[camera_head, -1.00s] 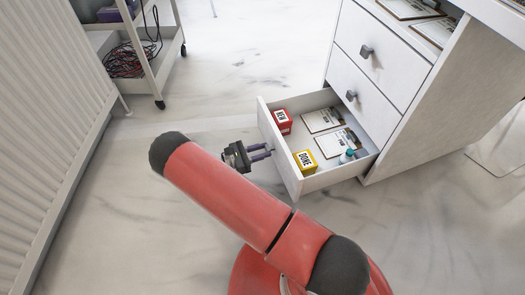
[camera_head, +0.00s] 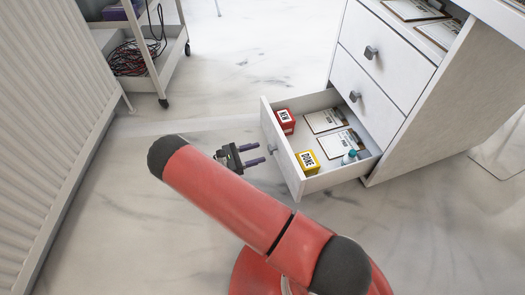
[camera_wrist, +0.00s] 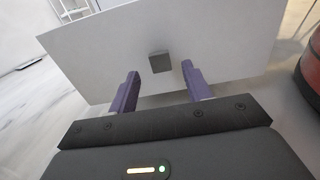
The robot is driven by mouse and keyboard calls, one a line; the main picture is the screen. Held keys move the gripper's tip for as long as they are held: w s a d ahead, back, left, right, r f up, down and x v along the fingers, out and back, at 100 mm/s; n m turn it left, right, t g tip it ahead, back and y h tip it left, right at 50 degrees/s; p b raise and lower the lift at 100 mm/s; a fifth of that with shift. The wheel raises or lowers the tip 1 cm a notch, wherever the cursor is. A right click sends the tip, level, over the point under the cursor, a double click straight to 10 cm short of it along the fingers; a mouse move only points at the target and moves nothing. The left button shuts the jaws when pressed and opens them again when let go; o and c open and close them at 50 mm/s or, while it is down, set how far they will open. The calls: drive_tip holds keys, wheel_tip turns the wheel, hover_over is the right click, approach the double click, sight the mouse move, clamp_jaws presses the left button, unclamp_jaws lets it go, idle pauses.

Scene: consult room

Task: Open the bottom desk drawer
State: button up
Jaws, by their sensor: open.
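The bottom desk drawer (camera_head: 284,158) is pulled well out of the white desk (camera_head: 435,110), and its inside shows. Its small grey handle (camera_head: 272,148) is on the front panel; it also shows in the wrist view (camera_wrist: 160,62). My gripper (camera_head: 260,154) is open and empty, a short way in front of the panel. In the wrist view its two purple fingers (camera_wrist: 160,84) stand on either side of the handle's line, and the handle lies beyond the fingertips, apparently apart from them.
The drawer holds a red box (camera_head: 285,121), a yellow box (camera_head: 307,161), clipboards (camera_head: 324,120) and a small teal-capped bottle (camera_head: 349,157). Two shut drawers (camera_head: 370,75) are above. A white trolley (camera_head: 150,80) and a ribbed radiator (camera_head: 50,120) stand left. Floor between is clear.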

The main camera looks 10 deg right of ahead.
drive_tip(key=a, duration=0.4)
drive_tip(key=shift+s+a, duration=0.15)
drive_tip(key=shift+s, duration=0.1)
drive_tip(key=s+d+r+m+g+y+p, duration=0.1)
drive_tip(key=s+d+r+m+y+p, duration=0.2)
drive_tip(key=r, duration=0.8)
drive_tip(key=s+d+r+m+g+y+p, duration=0.15)
drive_tip(key=r+m+y, duration=0.3)
drive_tip(key=r, duration=0.55)
drive_tip(key=s+d+r+m+g+y+p, duration=0.25)
drive_tip(key=r+m+y, duration=0.2)
drive_tip(key=r, duration=0.65)
drive_tip(key=s+d+r+m+t+y+p, duration=0.2)
drive_tip(key=s+r+m+t+y+p, duration=0.3)
drive_tip(key=s+r, duration=1.1)
drive_tip(key=r+m+t+y, duration=0.1)
drive_tip(key=r+m+t, duration=0.1)
drive_tip(key=t, duration=0.1)
drive_tip(key=shift+s+d+t, duration=0.4)
